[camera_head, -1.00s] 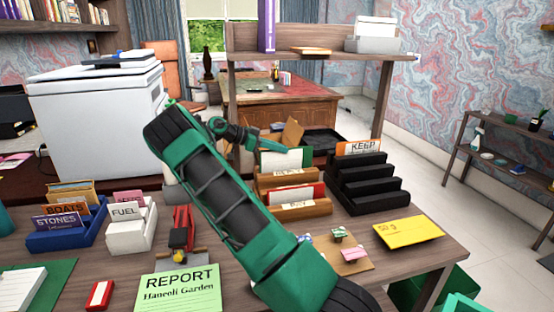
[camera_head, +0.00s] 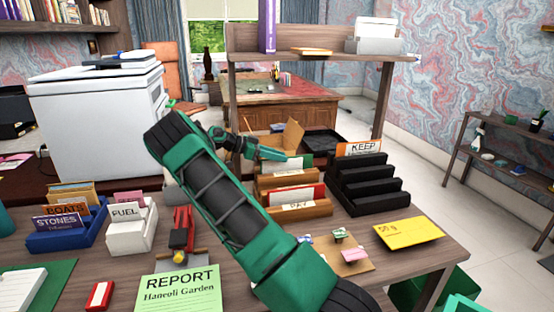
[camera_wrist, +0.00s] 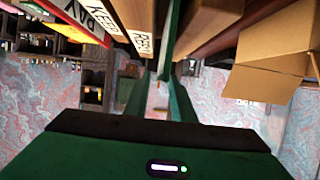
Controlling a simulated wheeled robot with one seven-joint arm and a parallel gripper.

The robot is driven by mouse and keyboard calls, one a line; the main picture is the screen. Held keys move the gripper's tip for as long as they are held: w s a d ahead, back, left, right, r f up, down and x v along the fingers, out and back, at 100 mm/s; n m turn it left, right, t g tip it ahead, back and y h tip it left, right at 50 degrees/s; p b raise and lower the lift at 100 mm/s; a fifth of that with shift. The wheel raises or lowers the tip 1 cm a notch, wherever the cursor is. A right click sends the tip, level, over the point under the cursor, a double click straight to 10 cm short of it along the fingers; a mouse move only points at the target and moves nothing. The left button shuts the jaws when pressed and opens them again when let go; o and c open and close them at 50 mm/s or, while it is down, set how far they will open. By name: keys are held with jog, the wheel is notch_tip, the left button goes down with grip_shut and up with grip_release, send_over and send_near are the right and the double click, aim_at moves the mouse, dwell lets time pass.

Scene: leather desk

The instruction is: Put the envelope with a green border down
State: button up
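The green-bordered envelope (camera_head: 306,160) stands in the rear part of the wooden letter sorter (camera_head: 318,209), low between its dividers. In the wrist view the envelope (camera_wrist: 172,38) shows edge-on as a thin green strip beside the divider labelled REPLY (camera_wrist: 144,38). My gripper (camera_head: 284,156) is just above and behind the sorter. In the wrist view its fingers (camera_wrist: 161,72) stand apart on either side of the envelope's edge, with a gap visible between them. The envelope's lower part is hidden in the sorter.
A red-edged envelope (camera_head: 292,194) stands in the sorter's front slot. A black stepped sorter (camera_head: 372,190) is on its right. An open cardboard box (camera_head: 293,134) lies behind. A yellow envelope (camera_head: 408,232) lies at the desk's right, and a green report (camera_head: 180,290) at the front.

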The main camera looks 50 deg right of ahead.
jog(key=v, duration=1.1)
jog(key=s+d+r+n+t+y, duration=0.1)
jog(key=s+d+n+y, duration=0.15)
jog(key=s, duration=0.55)
jog(key=s+d+r+n+y, duration=0.15)
jog(key=s+y, duration=0.25)
jog(key=s, duration=0.4)
jog(key=s+a+f+n+t+y, duration=0.2)
jog(key=s+a+n, duration=0.5)
jog(key=s+a, duration=0.6)
jog(key=s+a+f+n+t+y, duration=0.1)
jog(key=s+a+n+t+y, duration=0.2)
jog(key=s+a+n, duration=0.4)
jog(key=s+a+t, duration=0.1)
jog(key=s+a, duration=0.4)
jog(key=s, duration=0.1)
jog(key=shift+s+a+f, duration=0.25)
jog(key=shift+a+f, duration=0.15)
